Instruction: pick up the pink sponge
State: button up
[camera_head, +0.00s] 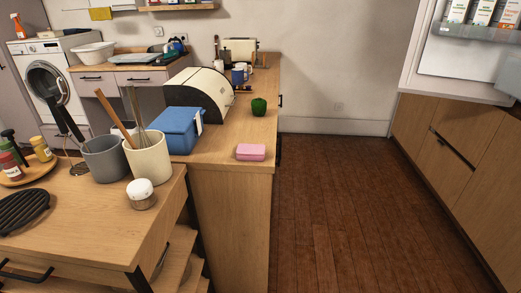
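The pink sponge (251,152) lies flat near the front right corner of the long wooden counter (220,158). It is in full view and nothing covers it. A blue box with a lid (181,130) stands to its left, and a green bell pepper (259,106) sits behind it near the counter's right edge. My gripper is not in the head view.
A nearer wooden cart (95,228) at left holds utensil crocks (148,158) and a white-lidded jar (141,194). A bread box (200,92) stands behind the blue box. The wooden floor (340,210) right of the counter is clear, up to the cabinets (450,165).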

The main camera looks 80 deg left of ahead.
aim_at(244, 151)
jog(key=l+u, duration=0.15)
jog(key=u, duration=2.35)
jog(key=j+z, duration=0.1)
jog(key=z, duration=0.9)
jog(key=i+u, duration=0.1)
jog(key=i, duration=0.55)
jog(key=i+l+u, duration=0.1)
jog(key=i, duration=0.55)
jog(key=i+u, duration=0.1)
jog(key=u, duration=1.85)
